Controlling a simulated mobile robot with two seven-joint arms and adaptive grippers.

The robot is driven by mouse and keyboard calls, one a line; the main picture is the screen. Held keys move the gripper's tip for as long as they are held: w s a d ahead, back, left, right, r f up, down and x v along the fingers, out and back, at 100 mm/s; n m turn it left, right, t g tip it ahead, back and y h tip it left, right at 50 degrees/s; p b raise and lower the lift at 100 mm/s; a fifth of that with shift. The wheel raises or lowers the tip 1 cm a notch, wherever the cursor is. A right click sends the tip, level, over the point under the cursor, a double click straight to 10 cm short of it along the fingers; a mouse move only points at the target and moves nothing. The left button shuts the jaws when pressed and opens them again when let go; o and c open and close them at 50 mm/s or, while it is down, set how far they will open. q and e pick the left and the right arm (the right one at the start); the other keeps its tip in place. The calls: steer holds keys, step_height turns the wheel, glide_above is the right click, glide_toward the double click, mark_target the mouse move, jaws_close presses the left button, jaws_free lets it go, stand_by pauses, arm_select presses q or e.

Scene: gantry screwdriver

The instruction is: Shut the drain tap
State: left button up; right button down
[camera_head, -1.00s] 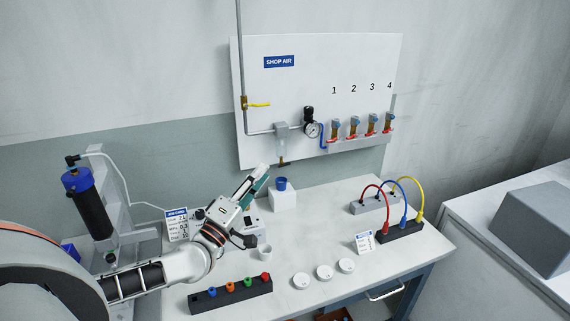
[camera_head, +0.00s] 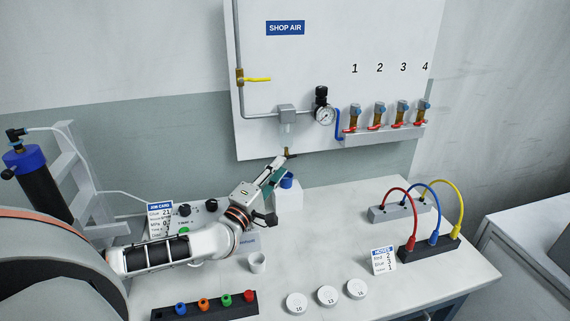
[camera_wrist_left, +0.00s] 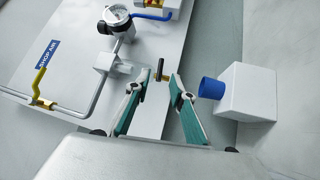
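The drain tap (camera_head: 287,153) is a small brass piece with a dark handle under the clear filter bowl (camera_head: 286,133) on the wall panel. In the left wrist view the drain tap (camera_wrist_left: 160,70) lies just beyond and between the fingertips. My left gripper (camera_head: 277,163) is close beneath the tap in the head view and partly covers that area. In the left wrist view my left gripper (camera_wrist_left: 156,86) is open, its teal-padded fingers apart with nothing held. I cannot tell whether a finger touches the tap. My right gripper is not in view.
A white block (camera_head: 288,197) with a blue cup (camera_head: 287,181) stands just below the left gripper. The pressure gauge (camera_head: 325,115) and several red-handled valves (camera_head: 378,125) are to the right. A yellow-handled valve (camera_head: 257,80) is up left. The front table holds white discs (camera_head: 327,296).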

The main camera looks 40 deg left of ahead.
mark_target(289, 157)
arm_select(q)
steer(key=x, duration=0.3)
steer(key=shift+w, duration=0.15)
steer(key=shift+c, duration=0.3)
